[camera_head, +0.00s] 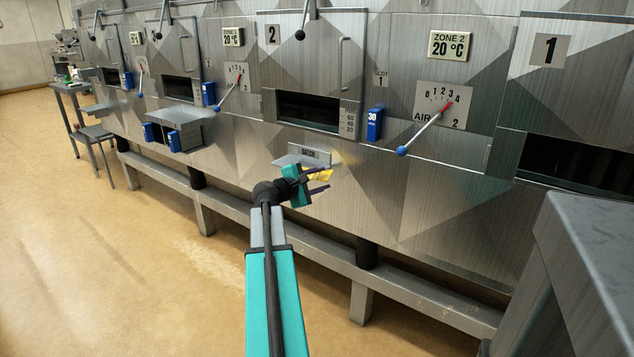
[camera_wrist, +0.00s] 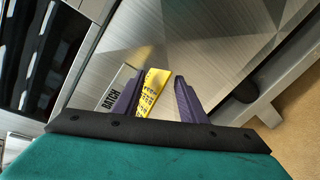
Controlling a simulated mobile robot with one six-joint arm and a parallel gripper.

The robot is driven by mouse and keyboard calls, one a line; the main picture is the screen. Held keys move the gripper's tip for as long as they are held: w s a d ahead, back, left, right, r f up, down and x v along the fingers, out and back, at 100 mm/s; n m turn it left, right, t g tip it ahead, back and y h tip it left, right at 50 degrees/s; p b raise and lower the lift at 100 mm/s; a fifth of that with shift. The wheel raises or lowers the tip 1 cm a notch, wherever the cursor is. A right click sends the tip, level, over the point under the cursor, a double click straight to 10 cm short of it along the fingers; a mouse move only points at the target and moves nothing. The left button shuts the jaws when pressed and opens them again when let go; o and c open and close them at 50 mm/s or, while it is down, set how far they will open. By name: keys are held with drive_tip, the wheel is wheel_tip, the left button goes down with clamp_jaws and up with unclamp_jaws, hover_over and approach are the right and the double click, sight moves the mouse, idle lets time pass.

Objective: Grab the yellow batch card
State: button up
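The yellow batch card (camera_wrist: 151,92) shows in the wrist view, with rows of dark print on it. It lies between the two purple fingers of my gripper (camera_wrist: 158,97), closer to the left finger, with a gap to the right finger. In the head view the card (camera_head: 321,175) is partly hidden behind my gripper (camera_head: 322,181), whose fingers are spread apart. The card is in front of the small BATCH holder (camera_head: 309,153) on the dryer's front panel. Whether a finger touches the card, I cannot tell.
A small metal ledge (camera_head: 288,161) juts out beside the holder. Above are an open slot (camera_head: 308,110), a blue block marked 30 (camera_head: 375,123) and an air lever (camera_head: 423,132). A long metal rail (camera_head: 285,238) runs below. A grey metal block (camera_head: 590,250) stands close at right.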

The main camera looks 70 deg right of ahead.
drive_tip(key=shift+a+r, duration=0.1)
drive_tip(key=shift+w+a+r, duration=0.1)
drive_tip(key=shift+a+r, duration=0.05)
drive_tip(key=shift+a, duration=0.3)
drive_tip(key=p+v, duration=0.1)
drive_tip(key=v, duration=1.1)
drive_tip(key=shift+w+a+p, duration=0.25)
drive_tip(key=shift+a+p, duration=0.05)
